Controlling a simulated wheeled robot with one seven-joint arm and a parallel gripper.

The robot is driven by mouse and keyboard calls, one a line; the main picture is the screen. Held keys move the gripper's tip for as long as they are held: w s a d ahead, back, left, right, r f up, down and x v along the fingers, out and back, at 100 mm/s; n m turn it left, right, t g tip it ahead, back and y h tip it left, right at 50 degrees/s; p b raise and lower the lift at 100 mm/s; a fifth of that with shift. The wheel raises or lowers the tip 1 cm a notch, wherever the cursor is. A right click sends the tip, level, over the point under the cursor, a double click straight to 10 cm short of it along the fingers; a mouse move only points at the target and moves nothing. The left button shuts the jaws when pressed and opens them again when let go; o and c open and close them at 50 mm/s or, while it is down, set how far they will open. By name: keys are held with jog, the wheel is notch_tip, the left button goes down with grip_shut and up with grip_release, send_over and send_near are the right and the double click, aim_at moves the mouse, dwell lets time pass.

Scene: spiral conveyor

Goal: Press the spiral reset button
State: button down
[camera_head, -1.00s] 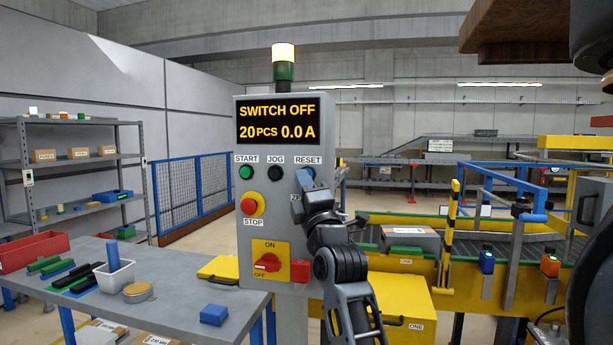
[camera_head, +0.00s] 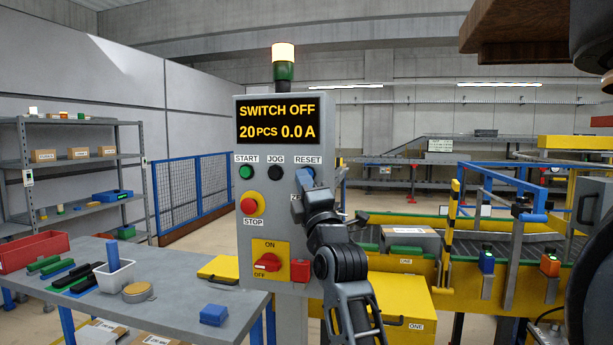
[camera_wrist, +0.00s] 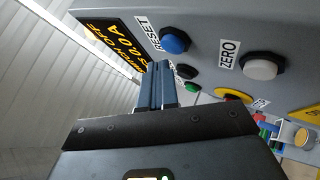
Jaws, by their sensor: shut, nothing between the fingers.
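The blue reset button (camera_wrist: 174,40) sits beside its RESET label in the wrist view. In the head view the button (camera_head: 303,173) is at the upper right of the grey control panel (camera_head: 248,182), partly covered by my gripper. My gripper (camera_wrist: 163,68) is shut and empty. Its fingertips point toward the panel close to the reset button; whether they touch it I cannot tell. In the head view my gripper (camera_head: 309,186) is raised in front of the panel. The display (camera_head: 278,121) reads SWITCH OFF, 20 PCS, 0.0 A.
A white ZERO button (camera_wrist: 262,66) is near the reset button. The panel also has a green START button (camera_head: 246,172), a black JOG button (camera_head: 275,173), a red STOP button (camera_head: 252,204) and a red ON/OFF switch (camera_head: 267,262). A cluttered table (camera_head: 180,319) stands left.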

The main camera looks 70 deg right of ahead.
jog(key=shift+d, duration=0.35)
jog(key=shift+d+b, duration=0.4)
dwell(0.7)
jog(key=shift+a, duration=0.8)
jog(key=a, duration=0.5)
jog(key=shift+s, duration=0.25)
dwell(0.6)
